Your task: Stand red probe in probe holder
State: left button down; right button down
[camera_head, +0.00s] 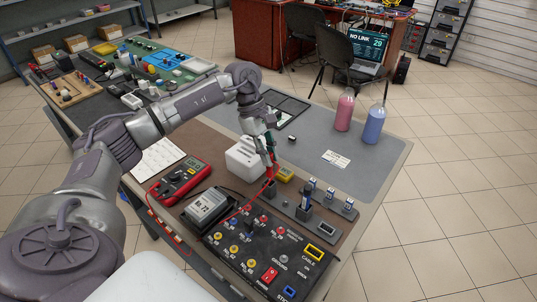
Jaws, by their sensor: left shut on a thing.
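My left gripper (271,155) reaches down over the middle of the workbench and is shut on the red probe (270,172). The probe is roughly upright, and a thin red lead runs from its area down to the left across the black panel. The probe's lower end is near a small red piece and a yellow block; I cannot tell whether it touches anything. A dark upright block (304,209) on the grey strip to the right may be the probe holder, but it is too small to be sure. My right gripper is not in view.
A red multimeter (182,180), a white box (245,159) and a grey meter (208,207) crowd the left of the gripper. A black socket panel (262,249) lies in front. Pink (344,110) and blue (374,124) bottles stand behind right on clear grey mat.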

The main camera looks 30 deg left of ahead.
aim_at(269, 170)
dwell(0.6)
pick_arm(q)
jog(key=shift+f, duration=0.1)
jog(key=shift+f+b, duration=1.5)
jog(key=shift+b, duration=0.1)
jog(key=shift+f, duration=0.15)
jog(key=shift+f, duration=0.1)
jog(key=shift+f+b, duration=1.05)
jog(key=shift+f, duration=0.05)
